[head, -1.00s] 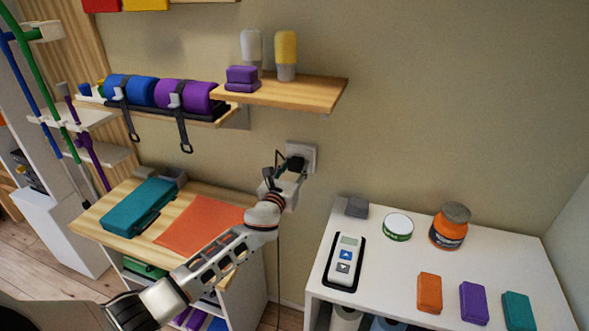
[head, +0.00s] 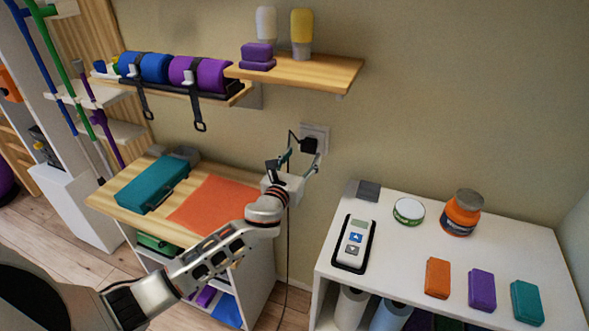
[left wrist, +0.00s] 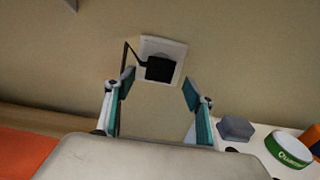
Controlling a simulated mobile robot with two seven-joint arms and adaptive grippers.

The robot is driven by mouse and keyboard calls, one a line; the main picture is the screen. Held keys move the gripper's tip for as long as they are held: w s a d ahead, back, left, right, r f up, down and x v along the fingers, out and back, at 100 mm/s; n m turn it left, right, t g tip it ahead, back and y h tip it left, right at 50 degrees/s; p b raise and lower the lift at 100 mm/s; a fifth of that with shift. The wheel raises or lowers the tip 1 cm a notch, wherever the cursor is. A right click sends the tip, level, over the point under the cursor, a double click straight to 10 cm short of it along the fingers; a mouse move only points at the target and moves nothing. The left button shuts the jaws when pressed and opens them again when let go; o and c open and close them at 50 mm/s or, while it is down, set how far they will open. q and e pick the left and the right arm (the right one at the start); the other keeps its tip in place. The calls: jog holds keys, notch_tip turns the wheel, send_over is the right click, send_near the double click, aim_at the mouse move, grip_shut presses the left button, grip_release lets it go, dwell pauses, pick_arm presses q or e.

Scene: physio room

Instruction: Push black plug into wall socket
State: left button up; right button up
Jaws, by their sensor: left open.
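The black plug (head: 309,145) sits at the white wall socket (head: 322,132), with its cable leading off to the left and down. In the left wrist view the plug (left wrist: 160,69) covers the lower middle of the socket plate (left wrist: 177,48); I cannot tell how deep it sits. My left gripper (head: 300,155) is just in front of the socket. In the left wrist view its two teal-padded fingers (left wrist: 158,92) are spread wide, below and to either side of the plug, with nothing between them. My right gripper is not in view.
A white cabinet (head: 400,262) at right bears a remote-like device (head: 354,243), an orange jar (head: 462,213), a round tin (head: 408,211) and small coloured blocks. A wooden-topped unit (head: 120,212) stands left, below the arm. A shelf (head: 300,72) is above the socket.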

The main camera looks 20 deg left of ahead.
pick_arm(q)
jog(key=s, duration=0.6)
jog(key=shift+s, duration=0.2)
jog(key=shift+a, duration=0.1)
